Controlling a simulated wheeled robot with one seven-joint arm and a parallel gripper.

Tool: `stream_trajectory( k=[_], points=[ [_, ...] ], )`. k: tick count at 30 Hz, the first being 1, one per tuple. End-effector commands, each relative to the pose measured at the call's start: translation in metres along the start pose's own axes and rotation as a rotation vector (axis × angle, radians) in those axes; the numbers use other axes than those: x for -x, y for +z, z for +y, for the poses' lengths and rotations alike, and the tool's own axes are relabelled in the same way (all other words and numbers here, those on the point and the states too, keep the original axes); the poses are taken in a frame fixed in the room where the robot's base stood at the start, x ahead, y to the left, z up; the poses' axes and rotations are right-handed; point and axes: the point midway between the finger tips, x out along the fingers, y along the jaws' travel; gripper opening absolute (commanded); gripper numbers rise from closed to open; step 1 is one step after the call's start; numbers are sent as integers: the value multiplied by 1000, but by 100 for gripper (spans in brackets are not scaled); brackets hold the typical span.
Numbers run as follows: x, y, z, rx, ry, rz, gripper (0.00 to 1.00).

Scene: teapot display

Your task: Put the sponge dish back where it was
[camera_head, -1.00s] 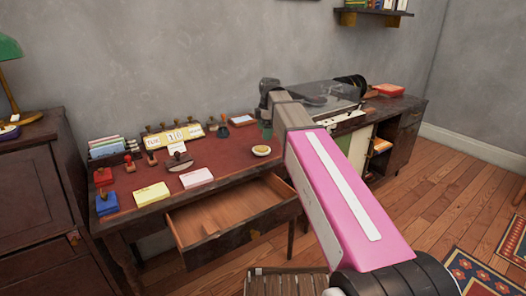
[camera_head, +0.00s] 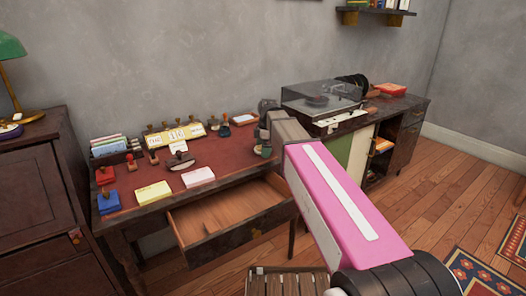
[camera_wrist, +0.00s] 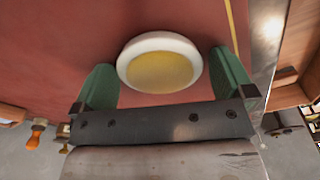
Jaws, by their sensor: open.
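The sponge dish (camera_wrist: 158,64) is a round white dish with a yellow sponge in it. In the wrist view it sits on the red desk top (camera_wrist: 60,40), between the two green fingers of my gripper (camera_wrist: 163,82). The fingers are open, with a gap between each finger and the dish. In the head view my gripper (camera_head: 264,146) is low over the right part of the desk and hides the dish.
The desk drawer (camera_head: 228,222) stands open and empty below my arm. A record player (camera_head: 322,98) is on the cabinet at right.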

Motion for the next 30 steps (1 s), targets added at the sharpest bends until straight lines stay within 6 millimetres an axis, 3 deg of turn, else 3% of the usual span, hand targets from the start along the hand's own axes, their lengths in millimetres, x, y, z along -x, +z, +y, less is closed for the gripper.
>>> stream_trajectory(
  k=[2,6,9,20,29,30],
  points=[
    [0,0,0,0,0,0,100],
    [0,0,0,0,0,0,58],
    [1,0,0,0,0,0,49],
    [6,-1,0,0,1,0,48],
    [43,-5,1,0,2,0,48],
    [46,-15,-3,3,1,1,48]
  ],
)
